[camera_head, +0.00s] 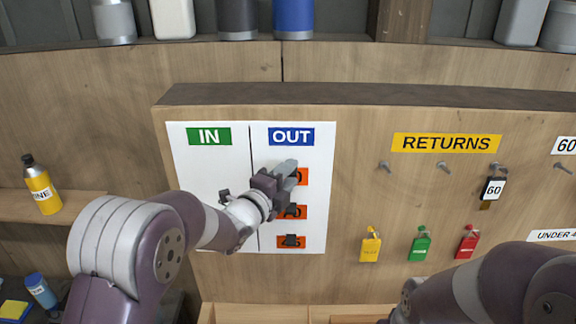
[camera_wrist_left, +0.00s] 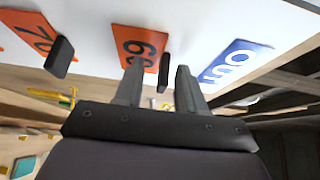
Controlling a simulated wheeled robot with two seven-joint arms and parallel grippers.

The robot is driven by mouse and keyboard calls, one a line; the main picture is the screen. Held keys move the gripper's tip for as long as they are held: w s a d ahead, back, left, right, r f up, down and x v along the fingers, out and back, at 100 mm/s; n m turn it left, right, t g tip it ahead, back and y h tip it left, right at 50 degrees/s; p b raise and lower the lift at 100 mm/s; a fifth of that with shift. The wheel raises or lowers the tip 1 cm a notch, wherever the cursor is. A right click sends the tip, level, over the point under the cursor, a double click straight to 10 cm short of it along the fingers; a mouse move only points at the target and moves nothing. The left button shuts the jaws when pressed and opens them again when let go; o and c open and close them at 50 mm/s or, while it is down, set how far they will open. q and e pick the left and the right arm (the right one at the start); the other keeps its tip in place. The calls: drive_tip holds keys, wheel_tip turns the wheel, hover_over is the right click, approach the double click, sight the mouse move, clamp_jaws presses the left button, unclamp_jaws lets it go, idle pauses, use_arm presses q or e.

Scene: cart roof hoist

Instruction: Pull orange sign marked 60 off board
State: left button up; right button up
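The top orange sign (camera_head: 302,176) hangs under the OUT label on the white board (camera_head: 205,165). My gripper covers much of it in the head view. In the left wrist view this orange sign (camera_wrist_left: 133,47) shows a turned two-digit number starting with 6, with a dark knob (camera_wrist_left: 164,70) standing out from it. My left gripper (camera_head: 290,168) is in front of the sign. In the left wrist view its two fingers (camera_wrist_left: 159,82) are apart, with the knob between or just beyond their tips. No grip on it shows. My right gripper's fingers are out of view.
Two more orange signs with dark knobs, a middle one (camera_head: 291,212) and a bottom one (camera_head: 291,242), hang below. A RETURNS label (camera_head: 447,143), hooks, a tag marked 60 (camera_head: 493,189) and coloured tags are at right. A wooden ledge (camera_head: 370,94) tops the panel.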

sight(294, 176)
use_arm(q)
drive_tip(key=shift+s+a+r, duration=0.3)
drive_tip(key=shift+s+a, duration=0.1)
drive_tip(key=shift+s, duration=0.1)
drive_tip(key=shift+w+d+f, duration=0.15)
drive_tip(key=shift+w+d, duration=0.05)
drive_tip(key=shift+w, duration=0.05)
clamp_jaws()
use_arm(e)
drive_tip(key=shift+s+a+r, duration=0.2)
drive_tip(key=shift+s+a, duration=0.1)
use_arm(q)
drive_tip(key=shift+s, duration=0.1)
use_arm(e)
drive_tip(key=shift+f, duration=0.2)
use_arm(q)
drive_tip(key=shift+s+b, duration=0.1)
drive_tip(key=shift+b, duration=0.2)
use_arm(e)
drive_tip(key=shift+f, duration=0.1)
use_arm(q)
drive_tip(key=shift+s, duration=0.35)
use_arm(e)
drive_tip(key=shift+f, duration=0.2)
use_arm(q)
drive_tip(key=shift+s+b, duration=0.95)
drive_tip(key=shift+b, duration=0.2)
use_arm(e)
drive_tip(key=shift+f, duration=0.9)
